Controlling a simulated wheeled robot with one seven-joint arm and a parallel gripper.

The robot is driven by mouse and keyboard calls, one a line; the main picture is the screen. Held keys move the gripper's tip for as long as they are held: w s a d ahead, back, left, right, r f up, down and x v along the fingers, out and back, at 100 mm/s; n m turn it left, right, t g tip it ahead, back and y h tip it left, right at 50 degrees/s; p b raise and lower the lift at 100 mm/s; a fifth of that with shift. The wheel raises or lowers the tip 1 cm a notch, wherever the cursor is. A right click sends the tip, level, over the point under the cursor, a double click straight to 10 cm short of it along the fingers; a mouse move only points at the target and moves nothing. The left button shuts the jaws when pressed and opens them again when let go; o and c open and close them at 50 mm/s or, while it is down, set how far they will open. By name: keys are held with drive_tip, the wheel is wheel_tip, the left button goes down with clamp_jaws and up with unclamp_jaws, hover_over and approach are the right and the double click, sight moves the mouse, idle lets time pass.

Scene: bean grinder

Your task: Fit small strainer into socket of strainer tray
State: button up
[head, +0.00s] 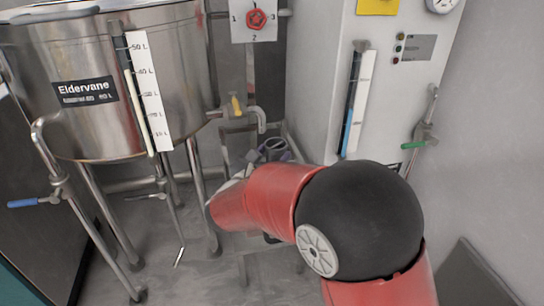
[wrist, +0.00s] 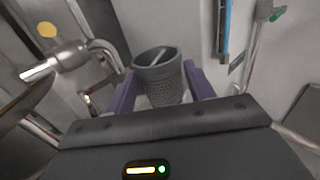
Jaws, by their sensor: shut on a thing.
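The small strainer (wrist: 160,85) is a dark grey perforated cup in the wrist view, open end up and slightly tilted. A pale rod-like shape shows inside its mouth. My gripper (wrist: 162,82) has its two purple fingers on either side of the cup, shut on it. In the head view my gripper (head: 272,150) is small and partly hidden behind my red arm, near the gap between the steel tank and the white cabinet. The strainer tray and its socket cannot be made out for certain in either view.
A steel tank (head: 120,85) on legs stands at left, with a yellow-handled tap (head: 237,106) at its right side. A white cabinet (head: 385,90) with a green-handled valve (head: 420,142) stands at right. A blue-handled valve (head: 40,202) sticks out at left. Grey floor shows between them.

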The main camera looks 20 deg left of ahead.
drive_tip(key=shift+f+b, duration=2.05)
drive_tip(key=shift+f, duration=0.8)
drive_tip(key=shift+f+b, duration=0.15)
drive_tip(key=shift+b, duration=0.25)
drive_tip(key=shift+f, duration=0.3)
drive_tip(key=shift+f+b, duration=0.85)
drive_tip(key=shift+b, duration=0.05)
drive_tip(key=o, duration=1.2)
drive_tip(key=shift+c, duration=0.2)
drive_tip(key=shift+r, duration=0.1)
wheel_tip(320, 180, up, 20)
drive_tip(key=p, duration=0.3)
